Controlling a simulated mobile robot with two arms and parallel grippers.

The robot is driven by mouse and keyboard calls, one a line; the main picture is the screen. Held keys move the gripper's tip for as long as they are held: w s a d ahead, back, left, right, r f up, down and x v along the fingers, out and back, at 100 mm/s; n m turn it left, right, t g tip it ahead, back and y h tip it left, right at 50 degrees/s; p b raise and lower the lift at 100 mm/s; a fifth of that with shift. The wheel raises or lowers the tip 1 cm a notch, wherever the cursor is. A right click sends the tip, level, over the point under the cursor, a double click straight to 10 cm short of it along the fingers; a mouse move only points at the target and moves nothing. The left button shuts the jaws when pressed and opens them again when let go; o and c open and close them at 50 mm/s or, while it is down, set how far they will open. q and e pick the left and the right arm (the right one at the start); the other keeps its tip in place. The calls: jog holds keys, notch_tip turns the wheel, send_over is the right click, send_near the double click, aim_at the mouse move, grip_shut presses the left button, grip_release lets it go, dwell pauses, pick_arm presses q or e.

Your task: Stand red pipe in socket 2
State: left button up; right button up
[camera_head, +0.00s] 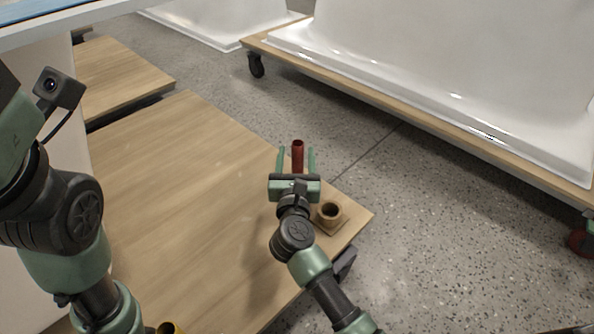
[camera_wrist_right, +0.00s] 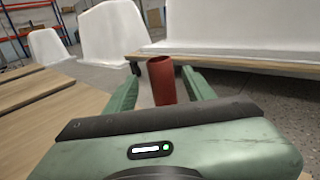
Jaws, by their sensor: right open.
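The red pipe (camera_head: 297,155) stands upright between the two fingers of my right gripper (camera_head: 296,160) near the far right part of the wooden table. The right wrist view also shows the red pipe (camera_wrist_right: 161,82), with the green fingers of my right gripper (camera_wrist_right: 162,92) spread on either side and a visible gap at each. The pipe's lower end is hidden behind the gripper body, so I cannot tell what it rests on. A wooden socket (camera_head: 331,212) with an empty round hole sits by the table corner, right of the gripper. My left gripper's fingers are out of view.
The wooden table top (camera_head: 170,180) is largely bare left of the right arm. A white tub shell (camera_head: 450,70) on a wheeled wooden dolly (camera_head: 400,98) stands beyond, across the speckled floor.

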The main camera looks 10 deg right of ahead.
jog(key=b+x, duration=0.1)
jog(key=x, duration=0.3)
jog(key=shift+w+d+r, duration=0.1)
jog(key=shift+w+d, duration=0.15)
jog(key=shift+w, duration=0.05)
grip_shut()
dwell(1.1)
